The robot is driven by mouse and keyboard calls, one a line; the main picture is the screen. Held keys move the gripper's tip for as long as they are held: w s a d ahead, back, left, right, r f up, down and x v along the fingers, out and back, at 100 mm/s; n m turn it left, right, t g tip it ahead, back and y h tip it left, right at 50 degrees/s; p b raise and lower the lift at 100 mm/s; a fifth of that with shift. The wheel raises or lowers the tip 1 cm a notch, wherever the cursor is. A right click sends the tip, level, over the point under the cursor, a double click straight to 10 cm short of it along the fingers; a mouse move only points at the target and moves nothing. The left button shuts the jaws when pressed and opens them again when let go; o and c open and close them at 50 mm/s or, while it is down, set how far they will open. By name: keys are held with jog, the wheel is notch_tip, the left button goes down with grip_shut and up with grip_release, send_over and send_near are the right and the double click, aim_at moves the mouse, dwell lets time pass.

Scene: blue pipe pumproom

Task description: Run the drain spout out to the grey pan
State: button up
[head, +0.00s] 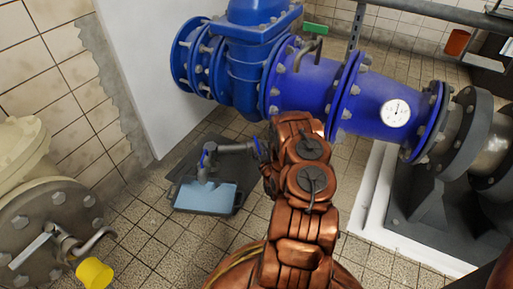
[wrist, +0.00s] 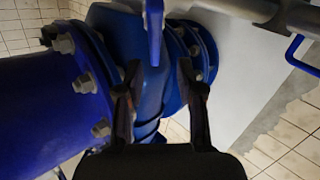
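The drain spout (head: 232,149) is a grey pipe with blue rings and a downturned end, low under the blue pipe in the head view. Its downturned end appears over the grey pan (head: 180,207), which looks light blue inside and lies on the floor. My gripper is hidden behind my copper arm in the head view. In the wrist view, my gripper (wrist: 157,80) is open, with its dark fingers apart. A blue lever (wrist: 154,30) shows between and beyond the fingertips; I cannot tell whether they touch. A grey pipe (wrist: 285,14) crosses the upper right there, with a blue handle (wrist: 303,57).
A large blue flanged pipe (head: 305,83) with a white gauge (head: 396,113) runs above the tiled floor. A cream and grey valve with a yellow-tipped handle (head: 95,272) stands at the lower left. A white wall panel (head: 150,70) stands behind the pan.

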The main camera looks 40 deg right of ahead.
aim_at(258, 147)
jog(key=shift+s+a+f+m+t+h+b, duration=0.1)
jog(key=shift+s+f+m+t+h+b, duration=0.4)
jog(key=shift+s+f, duration=0.45)
jog(key=shift+b+x, duration=1.15)
jog(key=shift+x, duration=2.8)
jog(key=shift+f, duration=0.1)
grip_shut()
